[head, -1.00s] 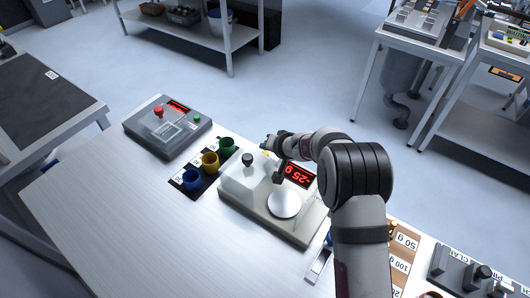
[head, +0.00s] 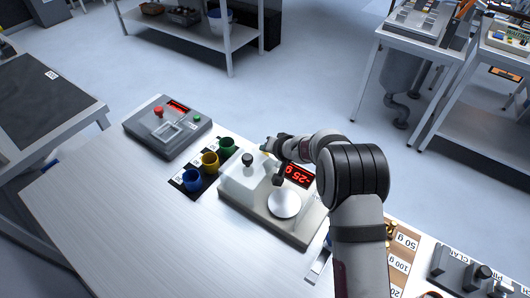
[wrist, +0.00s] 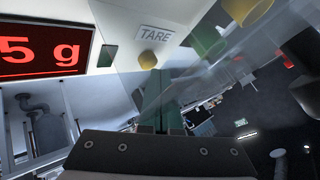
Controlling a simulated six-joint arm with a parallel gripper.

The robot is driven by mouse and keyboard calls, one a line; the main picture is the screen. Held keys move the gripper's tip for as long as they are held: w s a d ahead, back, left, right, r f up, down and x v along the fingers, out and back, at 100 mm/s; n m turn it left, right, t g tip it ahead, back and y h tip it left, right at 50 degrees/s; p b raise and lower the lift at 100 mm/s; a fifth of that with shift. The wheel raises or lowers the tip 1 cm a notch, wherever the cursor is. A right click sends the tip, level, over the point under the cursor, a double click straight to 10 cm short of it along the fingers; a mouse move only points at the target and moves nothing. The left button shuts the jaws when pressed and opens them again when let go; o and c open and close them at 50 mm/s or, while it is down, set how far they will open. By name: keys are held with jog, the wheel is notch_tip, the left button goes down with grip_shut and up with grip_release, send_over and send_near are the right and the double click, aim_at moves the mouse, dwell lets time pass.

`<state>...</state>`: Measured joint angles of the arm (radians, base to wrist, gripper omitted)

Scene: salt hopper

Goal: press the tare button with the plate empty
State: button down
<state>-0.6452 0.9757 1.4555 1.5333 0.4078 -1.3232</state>
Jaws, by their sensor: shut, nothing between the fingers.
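The scale (head: 300,236) stands on the table with its round, pale plate (head: 284,203) empty. Its red display (head: 298,174) reads about -25 g; part of it shows in the wrist view (wrist: 45,50). The yellow tare button (wrist: 148,60) sits beside the TARE label (wrist: 155,36).
A clear cover (head: 243,184) with a black knob stands close to my gripper. Blue (head: 192,180), yellow (head: 210,162) and green (head: 227,146) cups stand to its left. A grey box (head: 160,140) with a red button is behind them. The table's front left (head: 130,220) is clear.

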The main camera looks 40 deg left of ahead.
jog(key=shift+f, duration=0.5)
dwell(0.5)
jog(key=shift+r, duration=0.9)
jog(key=shift+r, duration=0.15)
jog(key=shift+r, duration=2.4)
